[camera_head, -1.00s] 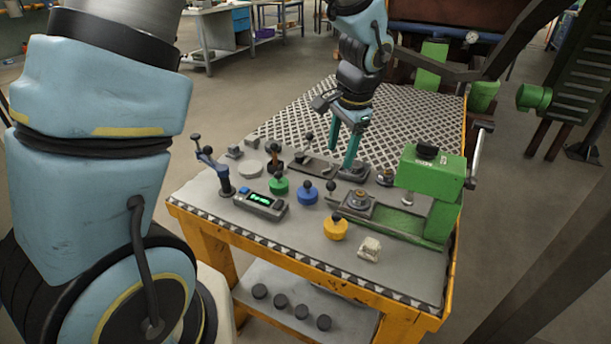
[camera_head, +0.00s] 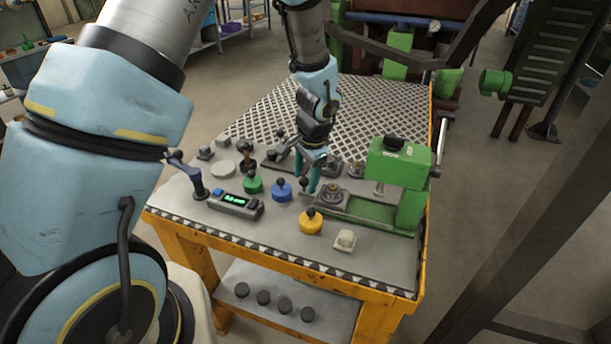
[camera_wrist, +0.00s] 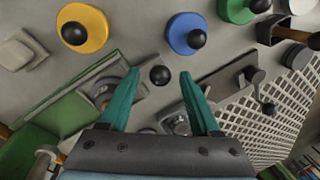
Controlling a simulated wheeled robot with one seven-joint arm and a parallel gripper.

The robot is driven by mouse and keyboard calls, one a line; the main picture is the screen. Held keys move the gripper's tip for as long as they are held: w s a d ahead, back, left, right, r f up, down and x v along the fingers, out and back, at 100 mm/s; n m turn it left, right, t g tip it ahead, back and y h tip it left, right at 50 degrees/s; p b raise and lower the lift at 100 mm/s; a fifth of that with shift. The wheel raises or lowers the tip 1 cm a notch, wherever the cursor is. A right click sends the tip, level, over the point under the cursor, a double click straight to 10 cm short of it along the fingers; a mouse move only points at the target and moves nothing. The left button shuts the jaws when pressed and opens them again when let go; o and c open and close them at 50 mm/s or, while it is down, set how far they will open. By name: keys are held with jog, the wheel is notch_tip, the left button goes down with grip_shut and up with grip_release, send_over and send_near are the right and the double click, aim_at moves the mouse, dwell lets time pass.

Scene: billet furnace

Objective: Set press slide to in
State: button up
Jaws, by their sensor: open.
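The green press (camera_head: 400,172) stands at the right of the table, its head over a green bed (camera_head: 375,208). The press slide (camera_head: 332,198) is a grey plate with a round fixture, at the bed's left end, left of the press head. Its black ball knob (camera_head: 303,182) is at the slide's left end. My gripper (camera_head: 313,181) points down above it with teal fingers open and empty. In the wrist view, the knob (camera_wrist: 159,75) appears between the fingertips (camera_wrist: 160,76); whether they are down at its height I cannot tell.
A display box (camera_head: 236,204) and a lever post (camera_head: 188,172) are farther left. A pale block (camera_head: 344,240) lies in front. Perforated plate (camera_head: 380,105) covers the back.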

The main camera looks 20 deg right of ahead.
jog(key=shift+c, duration=0.3)
grip_shut()
dwell(1.0)
